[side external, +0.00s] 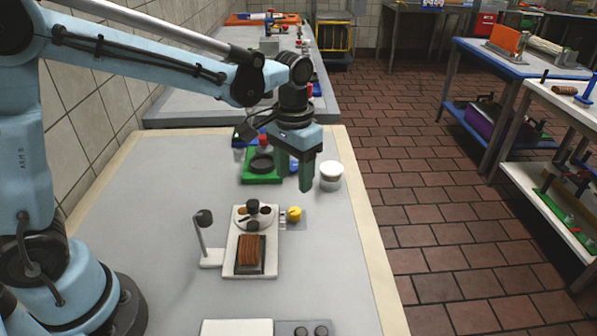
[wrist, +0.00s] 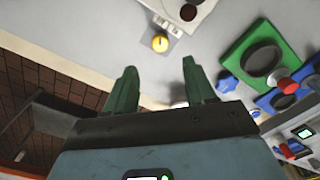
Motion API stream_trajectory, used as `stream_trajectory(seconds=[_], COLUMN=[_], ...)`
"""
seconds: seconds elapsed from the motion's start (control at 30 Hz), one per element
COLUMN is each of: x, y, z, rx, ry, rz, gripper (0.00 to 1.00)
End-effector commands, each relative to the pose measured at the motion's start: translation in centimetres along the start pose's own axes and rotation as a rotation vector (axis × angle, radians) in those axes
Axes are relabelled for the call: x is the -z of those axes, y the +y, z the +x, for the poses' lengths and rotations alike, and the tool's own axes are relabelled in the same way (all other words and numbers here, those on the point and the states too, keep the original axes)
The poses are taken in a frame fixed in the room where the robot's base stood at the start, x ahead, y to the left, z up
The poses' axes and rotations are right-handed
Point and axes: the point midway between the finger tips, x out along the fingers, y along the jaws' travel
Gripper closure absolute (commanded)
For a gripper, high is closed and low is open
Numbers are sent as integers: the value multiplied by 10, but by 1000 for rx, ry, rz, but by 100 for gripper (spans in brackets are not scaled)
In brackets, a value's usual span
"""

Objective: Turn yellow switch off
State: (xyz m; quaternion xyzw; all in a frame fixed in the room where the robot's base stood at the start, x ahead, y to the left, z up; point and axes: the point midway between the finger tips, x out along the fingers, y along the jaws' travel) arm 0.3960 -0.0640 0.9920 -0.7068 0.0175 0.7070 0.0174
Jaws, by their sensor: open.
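The yellow switch (side external: 294,214) is a round knob on a small grey base at the right side of the white machine (side external: 237,262). In the wrist view the yellow switch (wrist: 160,43) shows a pale mark on its face; I cannot tell which setting that is. My gripper (side external: 294,177) points down above the table, higher and farther back than the switch. In the wrist view my gripper (wrist: 159,65) has its two green fingers spread with nothing between them. The switch lies beyond the fingertips, roughly between them in the picture, and apart from them.
A white tub (side external: 331,177) stands right of my gripper. A green block with a black ring (side external: 262,166) lies behind left. The machine holds a round disc and a brown ribbed block (side external: 249,251); a black-headed post (side external: 203,220) stands left. The table right of the switch is clear.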

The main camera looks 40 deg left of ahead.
Motion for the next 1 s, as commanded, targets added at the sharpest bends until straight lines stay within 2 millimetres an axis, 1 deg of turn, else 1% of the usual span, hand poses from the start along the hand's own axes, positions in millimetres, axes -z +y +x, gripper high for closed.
stream_trajectory(seconds=[0.03, 0.1, 0.3, 0.73, 0.87, 1.0], x=[0, 0, 0, -2, -10, -29], y=[0, 0, 0, -1, -7, -18], z=[-8, -16, -29, -32, -38, -48], rx=[0, 0, 0, -1, -5, -11], ry=[0, 0, 0, 6, 49, 144], rz=[0, 0, 0, -1, -6, -13], gripper=[45, 45, 45, 45, 45, 45])
